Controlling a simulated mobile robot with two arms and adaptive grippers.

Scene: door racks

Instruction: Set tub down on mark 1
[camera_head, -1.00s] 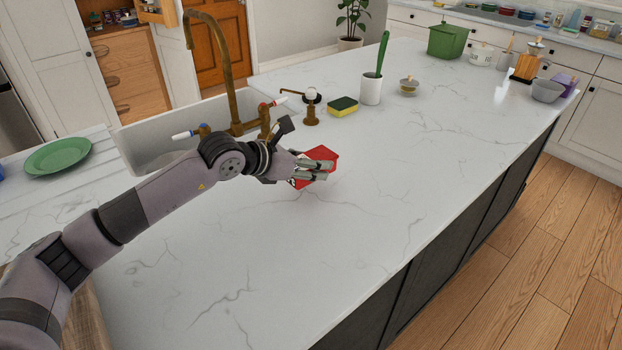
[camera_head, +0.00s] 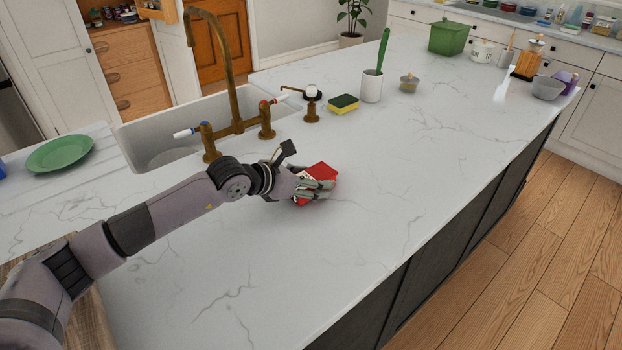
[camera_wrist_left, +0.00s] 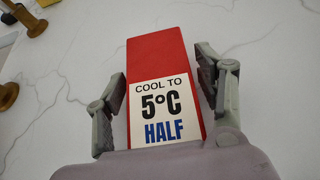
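The red tub (camera_head: 318,171) is on the white counter in front of the sink and looks upright. In the left wrist view the tub (camera_wrist_left: 155,52) shows its red top and a white label (camera_wrist_left: 163,110) reading "COOL TO 5°C HALF". My left gripper (camera_head: 325,188) is around the tub, low by the counter. In the left wrist view its fingers (camera_wrist_left: 160,70) stand one on each side, with narrow gaps to the tub, so it looks open. I see no mark 1; the tub and hand hide the counter below them. My right gripper is out of view.
A brass tap (camera_head: 236,105) and sink (camera_head: 150,150) lie behind my left arm. A sponge (camera_head: 343,104), a white holder with a green brush (camera_head: 372,86) and a small lidded pot (camera_head: 409,83) stand farther back. The counter (camera_head: 430,170) right of the tub is clear.

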